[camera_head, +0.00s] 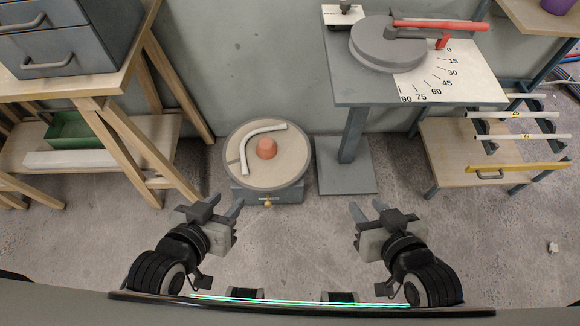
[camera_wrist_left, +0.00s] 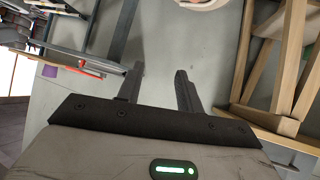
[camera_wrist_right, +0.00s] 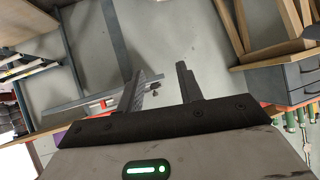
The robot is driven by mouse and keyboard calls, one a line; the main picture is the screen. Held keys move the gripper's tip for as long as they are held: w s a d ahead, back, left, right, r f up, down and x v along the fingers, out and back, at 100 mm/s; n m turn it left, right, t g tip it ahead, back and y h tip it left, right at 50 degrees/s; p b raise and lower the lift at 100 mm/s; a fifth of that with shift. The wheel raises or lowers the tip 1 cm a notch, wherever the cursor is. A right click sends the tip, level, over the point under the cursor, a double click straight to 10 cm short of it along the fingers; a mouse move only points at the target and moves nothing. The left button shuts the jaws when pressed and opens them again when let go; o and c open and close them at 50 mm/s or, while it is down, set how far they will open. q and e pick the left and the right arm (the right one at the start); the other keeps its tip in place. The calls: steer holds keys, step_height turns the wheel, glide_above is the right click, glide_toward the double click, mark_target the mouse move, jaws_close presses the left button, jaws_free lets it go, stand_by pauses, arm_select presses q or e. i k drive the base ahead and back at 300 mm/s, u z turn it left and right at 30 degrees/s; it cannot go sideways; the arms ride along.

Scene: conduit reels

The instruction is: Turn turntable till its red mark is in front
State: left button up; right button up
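The turntable (camera_head: 238,170) is a round grey-beige disc on a low blue-grey base (camera_head: 285,195) on the floor. A white bent conduit piece (camera_head: 246,150) lies on the disc, curving around an orange-red hub (camera_head: 267,148) at its middle. A small yellow-orange knob (camera_head: 268,204) is at the base's front. I cannot make out a separate red mark on the disc. My left gripper (camera_head: 225,204) is open and empty, in front of the turntable to its left. My right gripper (camera_head: 366,206) is open and empty, in front and to its right. Neither touches it.
A grey stand (camera_head: 350,85) with a round bender, red handle (camera_head: 440,25) and angle scale is behind right. A wooden workbench (camera_head: 110,85) with drawers is at left. A low rack with conduits (camera_head: 515,140) is at right. Floor between my grippers is clear.

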mark_target(277, 161)
steer(key=z, duration=0.55)
steer(key=k, duration=0.75)
steer(key=u, duration=0.7)
steer(key=i, duration=1.1)
steer(key=u, duration=0.1)
steer(key=k, duration=0.65)
steer(key=u, duration=0.45)
steer(key=i, duration=1.15)
steer(key=z, duration=0.05)
